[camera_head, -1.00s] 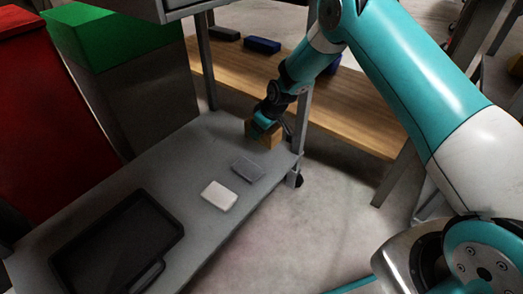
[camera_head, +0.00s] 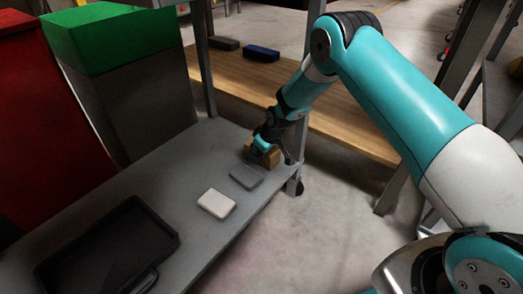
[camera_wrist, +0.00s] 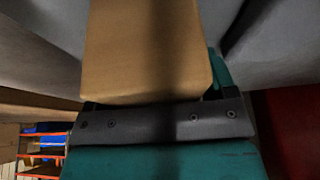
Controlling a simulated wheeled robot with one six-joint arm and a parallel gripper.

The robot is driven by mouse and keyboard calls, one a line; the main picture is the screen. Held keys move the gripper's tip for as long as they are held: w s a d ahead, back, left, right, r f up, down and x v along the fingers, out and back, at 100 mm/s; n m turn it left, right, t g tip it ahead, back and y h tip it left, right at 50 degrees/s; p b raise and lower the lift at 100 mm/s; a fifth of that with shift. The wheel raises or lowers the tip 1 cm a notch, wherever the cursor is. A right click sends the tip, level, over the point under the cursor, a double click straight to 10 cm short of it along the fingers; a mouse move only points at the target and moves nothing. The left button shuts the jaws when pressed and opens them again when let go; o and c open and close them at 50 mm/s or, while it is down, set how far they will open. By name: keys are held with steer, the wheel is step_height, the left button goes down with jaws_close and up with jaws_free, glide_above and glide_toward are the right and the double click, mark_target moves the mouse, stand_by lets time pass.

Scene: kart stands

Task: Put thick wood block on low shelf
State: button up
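The thick wood block (camera_head: 276,154) is light brown and sits in my gripper (camera_head: 264,146) at the far right end of the grey low shelf (camera_head: 222,150). The block is at or just above the shelf surface; I cannot tell if it touches. My gripper points down with teal fingers around the block. In the wrist view the wood block (camera_wrist: 148,50) fills the space in front of the palm, with a teal finger close along its right side. The finger on the other side is hidden.
A grey block (camera_head: 246,177) and a white block (camera_head: 216,203) lie nearby on the shelf, with a black tray (camera_head: 110,250) farther left. A metal post (camera_head: 301,130) stands close right of my gripper. Behind is a wooden bench (camera_head: 240,80) holding a dark blue block (camera_head: 262,53).

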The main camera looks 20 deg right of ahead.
steer(key=shift+o, duration=0.7)
steer(key=shift+r, duration=0.15)
